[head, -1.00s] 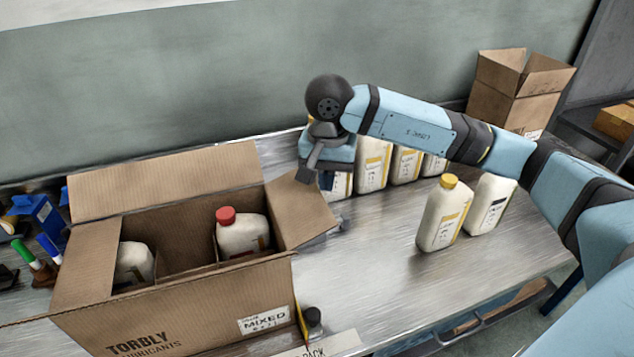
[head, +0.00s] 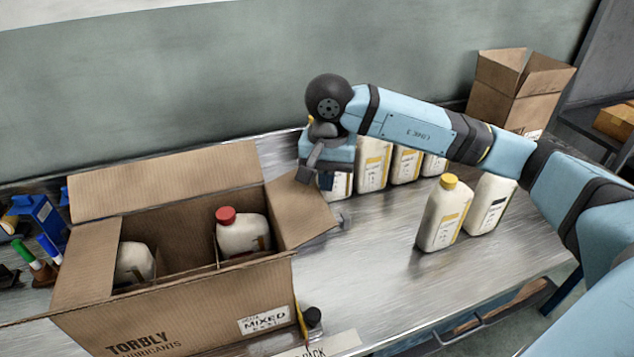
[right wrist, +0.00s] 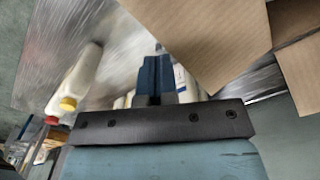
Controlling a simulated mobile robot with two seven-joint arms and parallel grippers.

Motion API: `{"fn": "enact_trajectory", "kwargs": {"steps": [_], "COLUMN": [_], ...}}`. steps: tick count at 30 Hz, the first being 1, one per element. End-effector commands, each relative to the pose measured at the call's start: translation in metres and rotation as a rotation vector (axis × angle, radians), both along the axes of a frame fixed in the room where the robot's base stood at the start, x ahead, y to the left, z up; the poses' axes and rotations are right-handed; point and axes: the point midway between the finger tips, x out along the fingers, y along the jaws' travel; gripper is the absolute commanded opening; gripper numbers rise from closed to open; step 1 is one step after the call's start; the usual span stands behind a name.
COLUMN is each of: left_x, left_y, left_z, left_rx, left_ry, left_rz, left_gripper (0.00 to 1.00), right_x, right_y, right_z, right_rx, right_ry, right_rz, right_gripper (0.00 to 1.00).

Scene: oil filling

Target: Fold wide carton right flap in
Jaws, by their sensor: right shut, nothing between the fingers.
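The wide carton (head: 185,305), marked TORBLY and MIXED, stands open at the left of the bench. Its right flap (head: 303,217) sticks out to the right, sloping outward. Its back flap (head: 165,182) stands up, and the left flap (head: 87,262) also shows. Inside are a red-capped bottle (head: 242,235) and another white bottle (head: 135,262). My right gripper (head: 318,180) is shut and empty, just behind the right flap's outer back corner; I cannot tell whether they touch. In the right wrist view the gripper (right wrist: 155,75) points beside the brown flap (right wrist: 205,40). My left gripper is out of view.
White bottles (head: 372,165) stand in a row behind my right gripper. Two more bottles, one yellow-capped (head: 445,213), stand to its right. A smaller open carton (head: 515,95) is at the back right. Bare bench (head: 375,270) lies right of the carton.

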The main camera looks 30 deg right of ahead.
Motion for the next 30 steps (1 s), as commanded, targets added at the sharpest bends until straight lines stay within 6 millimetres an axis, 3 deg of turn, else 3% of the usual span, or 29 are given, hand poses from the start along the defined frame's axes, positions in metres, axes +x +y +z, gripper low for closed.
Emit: {"fn": "enact_trajectory", "kwargs": {"steps": [5, 30], "left_x": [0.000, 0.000], "left_y": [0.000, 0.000], "left_z": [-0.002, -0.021], "left_rx": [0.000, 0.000], "left_ry": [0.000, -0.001], "left_rz": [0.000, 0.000], "left_gripper": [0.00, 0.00], "right_x": [0.002, 0.030], "right_y": [0.010, 0.125], "right_z": [-0.001, -0.001], "right_rx": [0.001, 0.001], "right_ry": [0.000, -0.001], "right_rz": [0.003, 0.003], "right_gripper": [0.00, 0.00]}}
